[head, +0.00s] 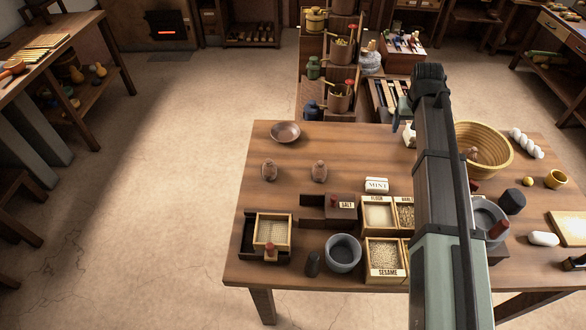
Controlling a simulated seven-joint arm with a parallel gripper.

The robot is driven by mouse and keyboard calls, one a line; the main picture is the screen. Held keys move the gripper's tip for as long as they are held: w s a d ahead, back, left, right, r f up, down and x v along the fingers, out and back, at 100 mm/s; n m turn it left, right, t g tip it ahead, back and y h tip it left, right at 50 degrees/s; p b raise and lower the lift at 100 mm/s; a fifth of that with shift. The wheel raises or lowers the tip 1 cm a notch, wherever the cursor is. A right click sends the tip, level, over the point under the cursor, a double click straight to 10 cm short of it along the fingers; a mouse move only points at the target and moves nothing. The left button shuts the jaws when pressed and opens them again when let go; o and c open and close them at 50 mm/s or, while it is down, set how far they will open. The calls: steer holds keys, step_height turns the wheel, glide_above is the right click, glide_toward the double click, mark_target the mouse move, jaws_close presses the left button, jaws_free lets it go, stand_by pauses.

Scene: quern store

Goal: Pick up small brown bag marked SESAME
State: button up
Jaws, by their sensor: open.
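Two small brown bags stand on the wooden table, a left one (269,170) and a right one (319,171). Both are upright and tied at the neck, and I cannot read any marking on them. Another small brownish thing, perhaps a third bag (473,154), shows by the yellow basket, partly beside my arm. The word SESAME is readable on a wooden bin of pale seeds (387,272) at the table's front. My arm stretches over the right half of the table.
The wooden table (340,135) has free room around the two bags. A shallow bowl (285,132) stands behind them. A MINT packet (376,185), a SALT box (341,210) and a grey pot (343,253) stand nearer. A yellow basket (496,139) stands right of my arm.

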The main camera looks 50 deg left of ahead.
steer(key=s+a+r+g, duration=0.1)
steer(key=s+a, duration=1.4)
steer(key=s, duration=0.1)
steer(key=n+g, duration=0.1)
steer(key=g, duration=0.1)
glide_above(268, 161)
steer(key=shift+h, duration=0.4)
step_height(268, 161, down, 12)
steer(key=shift+w+f, duration=0.1)
steer(key=shift+f, duration=0.1)
steer(key=shift+c, duration=0.4)
steer(key=c, duration=1.1)
